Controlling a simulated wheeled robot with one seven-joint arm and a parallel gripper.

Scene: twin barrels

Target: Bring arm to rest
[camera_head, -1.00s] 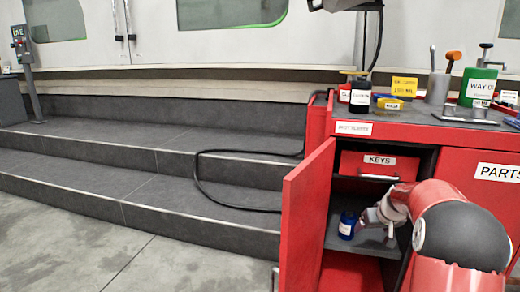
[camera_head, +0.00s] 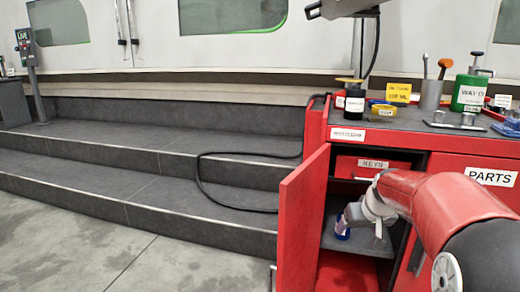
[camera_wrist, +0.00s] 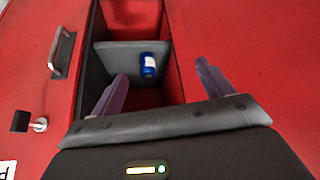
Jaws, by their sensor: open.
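My red arm (camera_head: 445,205) reaches from the lower right to the open cupboard of the red cabinet. My gripper (camera_head: 350,222) is at the cupboard opening in the head view. In the wrist view my gripper (camera_wrist: 160,85) has its two fingers spread wide with nothing between them. A small blue bottle with a white label (camera_wrist: 149,66) stands on the grey shelf beyond the fingers. In the head view the blue bottle (camera_head: 343,234) is partly hidden behind my gripper.
The red cupboard door (camera_head: 302,225) stands open left of my arm. A drawer labelled KEYS (camera_head: 350,166) is above the shelf. A black bottle (camera_head: 354,104) and a green canister (camera_head: 468,92) stand on the cabinet top. Grey steps (camera_head: 120,175) and clear floor lie left.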

